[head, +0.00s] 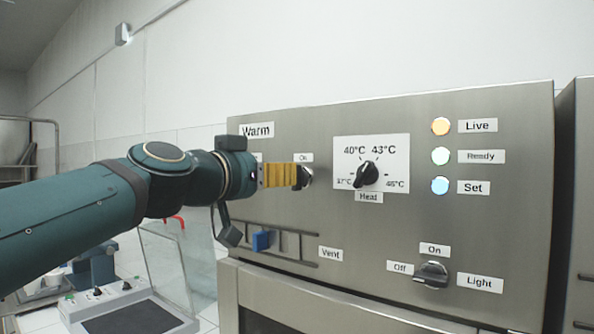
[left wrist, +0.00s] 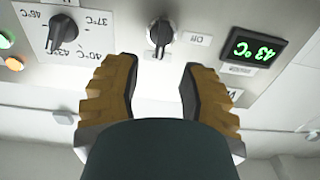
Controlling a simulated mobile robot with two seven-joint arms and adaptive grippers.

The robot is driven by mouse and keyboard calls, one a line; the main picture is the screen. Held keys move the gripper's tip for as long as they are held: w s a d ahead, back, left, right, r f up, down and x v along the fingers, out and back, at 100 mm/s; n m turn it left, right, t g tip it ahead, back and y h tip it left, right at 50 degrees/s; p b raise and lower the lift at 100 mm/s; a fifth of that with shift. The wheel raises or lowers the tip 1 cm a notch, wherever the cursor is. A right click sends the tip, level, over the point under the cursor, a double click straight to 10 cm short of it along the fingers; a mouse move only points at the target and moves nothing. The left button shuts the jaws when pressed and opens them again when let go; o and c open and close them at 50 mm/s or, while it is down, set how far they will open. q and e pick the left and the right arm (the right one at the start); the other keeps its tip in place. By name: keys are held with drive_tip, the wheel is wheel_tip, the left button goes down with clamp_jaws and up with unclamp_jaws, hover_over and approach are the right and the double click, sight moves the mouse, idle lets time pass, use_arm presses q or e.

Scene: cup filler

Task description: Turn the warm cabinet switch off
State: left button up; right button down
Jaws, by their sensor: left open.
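The warm cabinet switch is a dark rotary knob (head: 306,176) on a steel panel, right of and below the "Warm" label (head: 256,131). In the left wrist view, which is upside down, the knob (left wrist: 160,36) stands upright, in line with its "On" label and with the "Off" label (left wrist: 198,39) to its side. My left gripper (head: 294,175) has yellow fingers and points at the knob, partly covering it in the head view. In the left wrist view the open fingers (left wrist: 158,70) stand on either side of the knob's line, with a gap and nothing held.
A blue vent slider (head: 262,240) and light knob (head: 432,274) are lower. A green 43°C display (left wrist: 253,50) shows in the left wrist view.

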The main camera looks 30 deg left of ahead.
use_arm(q)
drive_tip(key=w, duration=0.4)
drive_tip(key=w+p, duration=0.1)
drive_tip(key=w, duration=0.1)
drive_tip(key=shift+w+d, duration=0.25)
drive_tip(key=shift+w, duration=0.15)
drive_tip(key=shift+c, duration=0.4)
clamp_jaws()
